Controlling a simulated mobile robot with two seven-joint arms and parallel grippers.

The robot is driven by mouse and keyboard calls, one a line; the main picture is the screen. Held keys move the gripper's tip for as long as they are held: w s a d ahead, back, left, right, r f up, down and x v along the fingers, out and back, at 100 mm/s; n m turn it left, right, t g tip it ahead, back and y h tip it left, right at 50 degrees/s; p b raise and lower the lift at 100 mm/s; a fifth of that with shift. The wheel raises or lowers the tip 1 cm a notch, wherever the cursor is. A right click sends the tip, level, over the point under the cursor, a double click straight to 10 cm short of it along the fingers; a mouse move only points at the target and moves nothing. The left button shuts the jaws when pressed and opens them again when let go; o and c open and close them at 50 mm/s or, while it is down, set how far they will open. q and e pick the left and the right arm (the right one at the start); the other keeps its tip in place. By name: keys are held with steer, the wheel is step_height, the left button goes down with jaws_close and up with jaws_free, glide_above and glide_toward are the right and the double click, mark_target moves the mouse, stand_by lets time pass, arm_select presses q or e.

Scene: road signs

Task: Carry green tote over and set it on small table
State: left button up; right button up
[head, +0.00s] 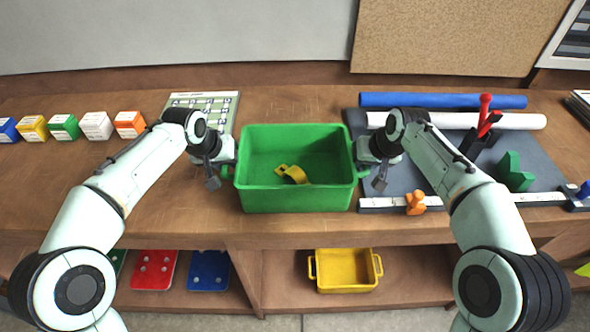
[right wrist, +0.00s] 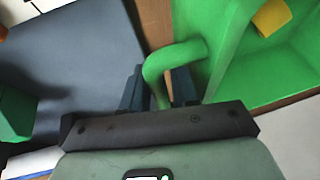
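The green tote (head: 297,200) stands upright on the brown workbench, with a yellow tape-like item (head: 292,173) inside. My left gripper (head: 228,165) is at the tote's left handle; its fingers are too small to show whether they are closed. My right gripper (head: 362,162) is at the right handle. In the right wrist view, the green handle (right wrist: 158,75) passes between the two dark fingers of my right gripper (right wrist: 160,85), which sit close against it on both sides. The tote wall (right wrist: 235,50) shows beside it. No small table can be made out.
Several coloured boxes (head: 97,126) line the bench at left, near a grid sheet (head: 222,104). At right are a dark mat (head: 440,165), blue roll (head: 440,101), white roll (head: 510,121) and orange figure (head: 415,202). A yellow bin (head: 347,270) sits on the lower shelf.

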arm_select(q)
steer(key=shift+w+d+f, duration=0.1)
steer(key=shift+w+f, duration=0.1)
steer(key=shift+f, duration=0.25)
arm_select(e)
steer(key=shift+w+f, duration=0.2)
steer(key=shift+f, duration=0.25)
arm_select(q)
jaws_close()
arm_select(e)
jaws_close()
arm_select(q)
steer(key=shift+r, duration=0.15)
arm_select(e)
steer(key=shift+r, duration=0.2)
